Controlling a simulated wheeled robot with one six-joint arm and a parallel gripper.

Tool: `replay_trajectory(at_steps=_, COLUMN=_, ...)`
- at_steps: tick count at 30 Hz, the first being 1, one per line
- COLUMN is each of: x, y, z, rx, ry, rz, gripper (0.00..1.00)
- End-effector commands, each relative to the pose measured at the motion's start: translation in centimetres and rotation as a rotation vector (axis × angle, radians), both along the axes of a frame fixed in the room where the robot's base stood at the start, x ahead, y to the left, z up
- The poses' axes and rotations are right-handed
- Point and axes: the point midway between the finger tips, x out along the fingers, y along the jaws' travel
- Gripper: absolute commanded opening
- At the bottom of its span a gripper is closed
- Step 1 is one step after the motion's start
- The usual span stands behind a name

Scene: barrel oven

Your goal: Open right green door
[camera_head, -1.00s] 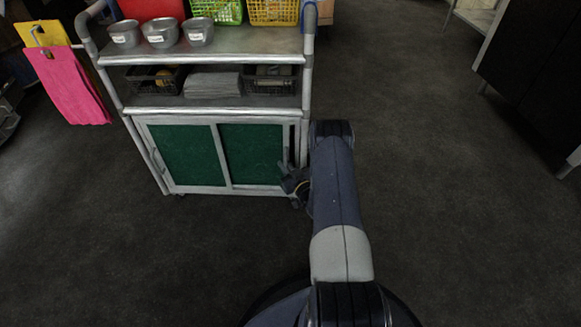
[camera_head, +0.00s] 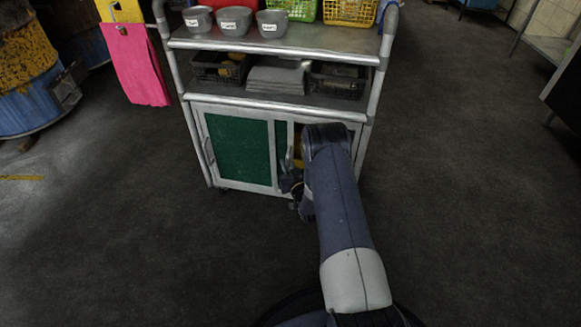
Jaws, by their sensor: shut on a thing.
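The cart's lower cabinet has two green sliding doors in pale frames. The left green door (camera_head: 239,149) shows in full. Only a narrow strip of the right green door (camera_head: 281,142) shows beside it; the two doors overlap. My gripper (camera_head: 290,178) is shut at the upright handle on the right edge of the right door. A gap is open to the right of that edge, with something yellow-orange (camera_head: 298,143) inside. My arm hides most of the gap.
The cart's upper shelves (camera_head: 330,48) hold metal bowls (camera_head: 234,21), dark baskets (camera_head: 338,81) and a yellow basket (camera_head: 350,11). A pink sheet (camera_head: 135,65) hangs at the left. A blue barrel (camera_head: 30,95) stands far left. The floor in front is clear.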

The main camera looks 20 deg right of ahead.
Motion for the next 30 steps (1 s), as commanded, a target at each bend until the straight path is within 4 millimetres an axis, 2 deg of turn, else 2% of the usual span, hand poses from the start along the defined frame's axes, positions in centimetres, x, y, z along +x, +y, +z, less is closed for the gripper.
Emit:
replay_trajectory(at_steps=7, x=0.0, y=0.0, z=-0.1, rx=0.000, ry=0.004, rz=0.001, gripper=0.00)
replay_trajectory(at_steps=8, x=0.0, y=0.0, z=-0.1, rx=0.000, ry=0.004, rz=0.001, gripper=0.14)
replay_trajectory(at_steps=9, x=0.0, y=0.0, z=-0.1, rx=0.000, ry=0.004, rz=0.001, gripper=0.17)
replay_trajectory(at_steps=19, x=-0.6, y=-0.1, z=0.0, rx=0.001, ry=0.004, rz=0.000, gripper=0.17)
replay_trajectory(at_steps=23, x=-2.6, y=-0.3, z=0.2, rx=0.001, ry=0.006, rz=0.000, gripper=0.17)
replay_trajectory(at_steps=30, x=-7.5, y=-0.8, z=0.1, rx=0.000, ry=0.007, rz=0.000, gripper=0.17)
